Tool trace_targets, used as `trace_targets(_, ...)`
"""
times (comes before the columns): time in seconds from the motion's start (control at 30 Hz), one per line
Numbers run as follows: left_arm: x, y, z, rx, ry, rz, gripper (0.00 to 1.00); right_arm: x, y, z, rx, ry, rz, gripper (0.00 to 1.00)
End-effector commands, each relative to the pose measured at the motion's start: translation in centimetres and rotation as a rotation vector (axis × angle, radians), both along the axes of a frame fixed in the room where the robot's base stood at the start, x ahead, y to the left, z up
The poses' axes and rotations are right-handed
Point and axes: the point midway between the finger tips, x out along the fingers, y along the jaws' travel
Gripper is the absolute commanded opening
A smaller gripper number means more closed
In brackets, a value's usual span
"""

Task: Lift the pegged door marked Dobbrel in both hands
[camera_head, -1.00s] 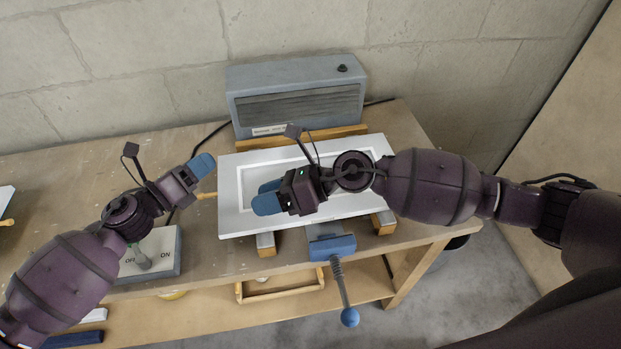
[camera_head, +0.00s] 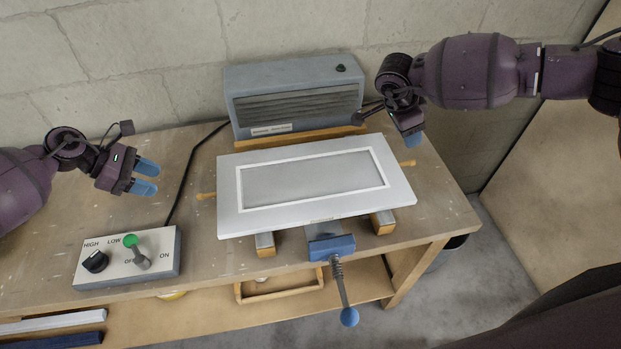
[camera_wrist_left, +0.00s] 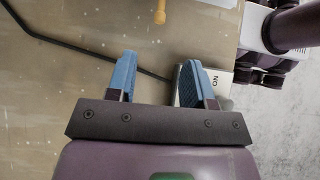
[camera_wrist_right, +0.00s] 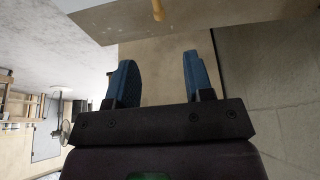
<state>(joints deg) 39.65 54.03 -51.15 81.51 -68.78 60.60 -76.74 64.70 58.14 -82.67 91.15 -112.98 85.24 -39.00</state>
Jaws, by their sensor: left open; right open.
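A white panel door (camera_head: 312,185) with a grey inset lies flat on wooden and metal supports on the bench. A wooden peg (camera_head: 206,196) sticks out of its left side and another peg (camera_head: 408,163) out of its right side. A small label on its front edge is too small to read. My left gripper (camera_head: 152,177) is open and empty, left of the left peg, which also shows in the left wrist view (camera_wrist_left: 160,12). My right gripper (camera_head: 413,138) is open and empty, just behind the right peg, which shows in the right wrist view (camera_wrist_right: 158,10).
A grey vented box (camera_head: 295,95) stands behind the door against the wall. A blue clamp (camera_head: 331,246) with a ball-ended lever is at the front edge. A control box (camera_head: 128,258) with knob and switch stands front left. Bare bench (camera_head: 455,205) lies right of the door.

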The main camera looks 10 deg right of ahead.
Motion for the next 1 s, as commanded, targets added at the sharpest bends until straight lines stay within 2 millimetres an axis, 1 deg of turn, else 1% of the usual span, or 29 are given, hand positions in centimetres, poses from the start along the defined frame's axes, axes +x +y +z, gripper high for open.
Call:
trace_targets(0.17, 0.0, -0.3, -0.2, -0.002, 0.001, 0.001, 0.47, 0.0, 0.0, -0.3, 0.003, 0.001, 0.0, 0.47)
trace_targets(0.27, 0.0, -0.8, -0.7, -0.004, 0.001, 0.0, 0.47, 0.0, -0.3, -1.0, 0.003, 0.001, -0.002, 0.47)
trace_targets(0.37, 0.0, -1.7, -1.5, -0.004, 0.001, 0.001, 0.47, -0.1, -0.8, -2.1, 0.003, 0.002, -0.002, 0.47)
trace_targets(0.6, 0.0, -4.4, -4.2, -0.005, 0.001, 0.0, 0.47, -0.1, -2.2, -5.6, 0.004, 0.002, -0.001, 0.47)
trace_targets(0.8, 0.0, -6.4, -6.2, -0.005, 0.001, 0.001, 0.47, -0.1, -3.2, -8.2, 0.004, 0.002, 0.0, 0.47)
trace_targets(1.0, 0.0, -7.5, -7.3, -0.003, -0.001, 0.002, 0.47, 0.0, -3.9, -9.7, 0.004, 0.0, 0.0, 0.47)
